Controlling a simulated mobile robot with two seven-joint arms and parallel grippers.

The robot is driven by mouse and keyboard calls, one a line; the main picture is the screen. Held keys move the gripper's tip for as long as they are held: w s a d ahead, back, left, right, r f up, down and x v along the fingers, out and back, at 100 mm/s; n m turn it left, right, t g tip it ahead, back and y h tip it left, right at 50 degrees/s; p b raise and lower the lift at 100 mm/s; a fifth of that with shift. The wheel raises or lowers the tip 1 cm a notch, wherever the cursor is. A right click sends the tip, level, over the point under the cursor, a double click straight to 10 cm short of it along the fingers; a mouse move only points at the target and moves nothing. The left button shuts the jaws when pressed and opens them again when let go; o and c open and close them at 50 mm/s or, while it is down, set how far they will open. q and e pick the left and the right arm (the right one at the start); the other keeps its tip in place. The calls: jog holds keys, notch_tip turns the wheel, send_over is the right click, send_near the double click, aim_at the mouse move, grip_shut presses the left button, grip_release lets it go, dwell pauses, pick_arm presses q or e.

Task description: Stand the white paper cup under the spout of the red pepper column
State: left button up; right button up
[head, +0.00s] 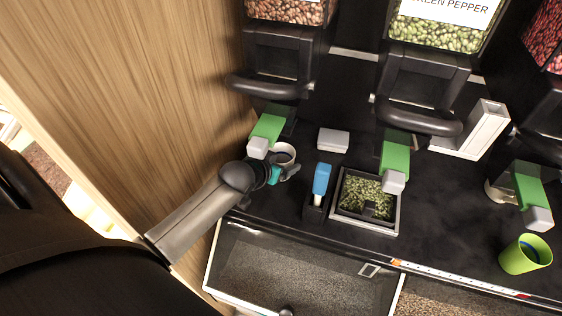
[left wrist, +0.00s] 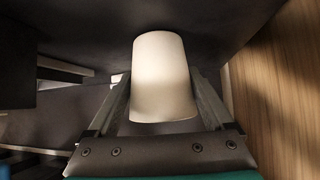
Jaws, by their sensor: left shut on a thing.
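The white paper cup (head: 285,151) is at the left of the head view, beside and partly behind the leftmost green spout (head: 267,128). My left gripper (head: 283,172) is shut on it, one finger on each side. The wrist view shows the cup (left wrist: 163,75) between the fingers (left wrist: 162,98). I cannot tell whether its base touches the counter. The column above holds reddish-brown grains (head: 287,10); its label is out of view. Another column with red grains (head: 546,38) is at the far right. My right gripper is not in view.
The middle column (head: 440,35) is labelled green pepper. A tray of green grains (head: 345,222), a blue-handled tool (head: 321,182), a small white box (head: 333,140) and a green cup (head: 526,254) stand on the black counter (head: 443,210). A wooden panel (head: 130,90) closes off the left.

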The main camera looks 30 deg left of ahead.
pick_arm(q)
jog(key=shift+f, duration=0.2)
jog(key=o, duration=1.2)
jog(key=shift+r, duration=0.15)
jog(key=shift+s+r, duration=0.1)
jog(key=shift+r, duration=0.05)
jog(key=p+v, duration=0.3)
jog(key=v, duration=0.8)
jog(key=shift+s+r, duration=0.25)
jog(key=shift+s, duration=0.05)
